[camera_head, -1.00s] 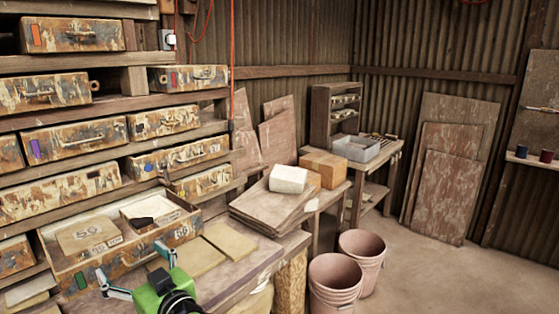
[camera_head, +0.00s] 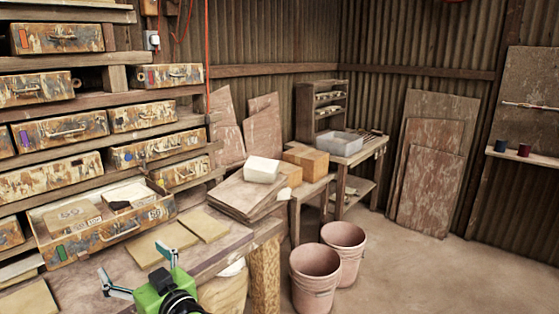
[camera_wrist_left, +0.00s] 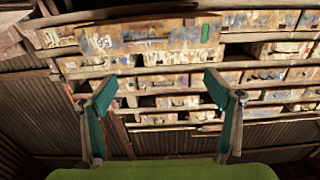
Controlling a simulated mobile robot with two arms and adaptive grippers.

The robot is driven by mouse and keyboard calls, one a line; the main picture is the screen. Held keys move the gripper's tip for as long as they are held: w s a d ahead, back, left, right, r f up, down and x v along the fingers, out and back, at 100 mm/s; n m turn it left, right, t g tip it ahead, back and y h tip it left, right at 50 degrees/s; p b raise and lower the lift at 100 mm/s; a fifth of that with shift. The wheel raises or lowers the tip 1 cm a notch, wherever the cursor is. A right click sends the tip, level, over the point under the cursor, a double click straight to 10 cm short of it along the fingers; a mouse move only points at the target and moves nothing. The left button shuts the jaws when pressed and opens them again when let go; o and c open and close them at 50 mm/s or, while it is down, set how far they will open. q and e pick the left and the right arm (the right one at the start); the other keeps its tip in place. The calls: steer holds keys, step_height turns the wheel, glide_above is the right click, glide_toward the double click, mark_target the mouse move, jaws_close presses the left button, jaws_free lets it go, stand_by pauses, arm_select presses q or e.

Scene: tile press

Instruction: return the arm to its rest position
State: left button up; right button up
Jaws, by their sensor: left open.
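My left gripper (camera_head: 140,272) is at the bottom of the head view, with its green body and two teal-lined fingers. It is open, with nothing between the fingers, above the front part of the wooden workbench (camera_head: 215,250). In the left wrist view the two fingers (camera_wrist_left: 160,115) stand wide apart, with the drawer rack appearing upside down beyond them. An open drawer (camera_head: 105,236) holding tiles and a dark piece lies behind and left of the gripper, apart from it. My right gripper is not in view.
Flat tiles (camera_head: 160,243) lie on the bench beside the gripper. A stack of boards (camera_head: 240,195) carries a white block (camera_head: 262,170). Two pink buckets (camera_head: 315,275) stand on the floor at the bench's right. Open floor (camera_head: 450,270) lies further right.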

arm_select(q)
steer(key=w+d+f+m+h, duration=0.1)
steer(key=d+f+m+h, duration=0.25)
steer(key=f, duration=0.75)
steer(key=w+d+f+m+h, duration=0.2)
steer(key=f+m, duration=0.2)
steer(key=f, duration=0.8)
steer(key=s+d+f+m+g+h, duration=0.2)
steer(key=s+f, duration=0.3)
steer(key=f, duration=0.6)
steer(key=s+d+f+m+g+h, duration=0.1)
steer(key=s+f+m+h, duration=0.3)
steer(key=f, duration=0.8)
steer(key=s+d+f+g+h, duration=0.15)
steer(key=s+f+g, duration=0.25)
steer(key=s+f, duration=1.4)
steer(key=s+a+f+g, duration=0.1)
steer(key=s+f, duration=0.2)
steer(key=s, duration=1)
steer(key=s+a+f+n+g, duration=0.1)
steer(key=s+f, duration=0.3)
steer(key=s, duration=1)
steer(key=shift+f+g+h, duration=0.25)
steer(key=shift+g+h, duration=0.15)
steer(key=shift+g, duration=0.4)
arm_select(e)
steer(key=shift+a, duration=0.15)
